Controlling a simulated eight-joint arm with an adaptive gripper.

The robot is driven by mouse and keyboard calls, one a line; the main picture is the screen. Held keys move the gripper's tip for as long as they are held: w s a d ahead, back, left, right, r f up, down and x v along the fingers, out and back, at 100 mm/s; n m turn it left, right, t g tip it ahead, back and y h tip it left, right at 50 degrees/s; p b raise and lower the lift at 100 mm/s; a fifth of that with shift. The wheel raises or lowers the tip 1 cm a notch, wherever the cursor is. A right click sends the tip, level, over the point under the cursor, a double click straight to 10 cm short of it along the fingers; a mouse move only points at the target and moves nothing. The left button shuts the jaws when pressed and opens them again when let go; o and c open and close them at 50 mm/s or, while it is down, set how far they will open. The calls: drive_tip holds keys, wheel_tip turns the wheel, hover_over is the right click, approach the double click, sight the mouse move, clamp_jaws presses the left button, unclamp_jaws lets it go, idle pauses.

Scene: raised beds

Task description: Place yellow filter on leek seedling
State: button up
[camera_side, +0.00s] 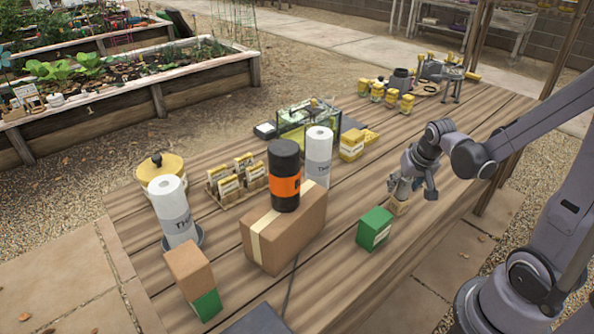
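My gripper (411,190) points down over the right part of the wooden table. A small tan box (398,206) shows just below its left finger. I cannot tell whether they touch or whether the fingers are closed on it. Nothing in view is clearly a yellow filter or a leek seedling. A green box (375,229) stands on the table to the lower left of my gripper. A brown box sits on a green one (207,304) at the front left.
A large cardboard box (285,236) bears a black canister with an orange band (285,186). White rolls (171,207), a tray of yellow packets (236,182), a yellow-lidded tub (151,174) and a glass case (302,122) stand around it. Yellow jars (391,97) are at the back.

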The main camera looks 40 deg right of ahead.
drive_tip(key=shift+r, duration=0.1)
drive_tip(key=shift+v, duration=6)
drive_tip(key=w+a+n+t+y, duration=0.1)
drive_tip(key=a+n, duration=0.6)
drive_tip(key=a, duration=0.8)
drive_tip(key=t+y, duration=0.1)
drive_tip(key=t, duration=0.1)
drive_tip(key=shift+r+n+t+y, duration=0.15)
drive_tip(key=shift+n+t+y, duration=0.15)
drive_tip(key=shift+n+y, duration=0.1)
